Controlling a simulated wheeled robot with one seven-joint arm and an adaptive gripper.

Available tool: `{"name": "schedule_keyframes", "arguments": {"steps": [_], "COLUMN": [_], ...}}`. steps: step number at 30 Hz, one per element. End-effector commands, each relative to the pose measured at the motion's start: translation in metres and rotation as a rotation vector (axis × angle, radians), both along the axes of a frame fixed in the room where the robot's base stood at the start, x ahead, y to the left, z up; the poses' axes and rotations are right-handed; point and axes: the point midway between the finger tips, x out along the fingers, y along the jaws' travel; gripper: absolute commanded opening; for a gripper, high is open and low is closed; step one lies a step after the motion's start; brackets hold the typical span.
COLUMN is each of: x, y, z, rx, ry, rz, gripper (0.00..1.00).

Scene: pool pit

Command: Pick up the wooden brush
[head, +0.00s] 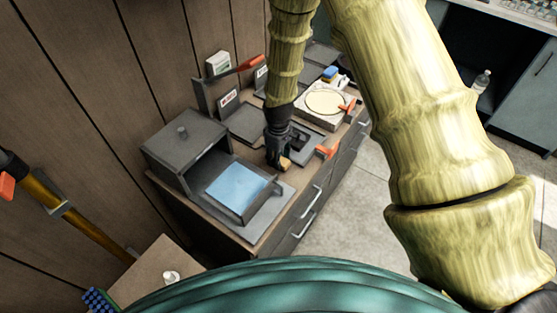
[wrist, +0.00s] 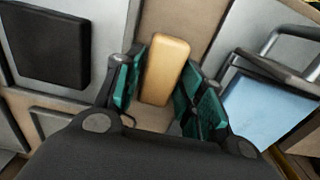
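The wooden brush (wrist: 166,70) shows in the wrist view as a tan, rounded block lying between the fingertips. Its bristles are not visible. My gripper (wrist: 164,78) is open, with one teal-padded finger on each side of the brush. A narrow gap shows on the left; the right finger looks very close to it, and I cannot tell if it touches. In the head view my gripper (head: 281,160) points down over the counter, and a small tan part of the brush (head: 285,163) shows at its fingertips. The rest is hidden by the gripper.
A grey box (head: 185,140) with a light blue panel (head: 236,190) stands left of my gripper on the wooden counter (head: 165,183). Grey plates, orange-handled tools and a white block with a round top (head: 325,103) lie behind. Open floor (head: 350,200) is to the right.

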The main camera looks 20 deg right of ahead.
Motion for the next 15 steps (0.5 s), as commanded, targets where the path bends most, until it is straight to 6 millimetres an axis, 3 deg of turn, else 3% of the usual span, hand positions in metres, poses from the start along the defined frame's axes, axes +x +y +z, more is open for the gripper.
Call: {"name": "schedule_keyframes", "arguments": {"steps": [7, 15], "x": [0.000, 0.000], "y": [0.000, 0.000], "z": [-0.018, -0.022], "rx": [0.000, -0.001], "ry": [0.000, -0.001], "rz": [0.001, 0.000], "gripper": [0.39, 0.39]}}
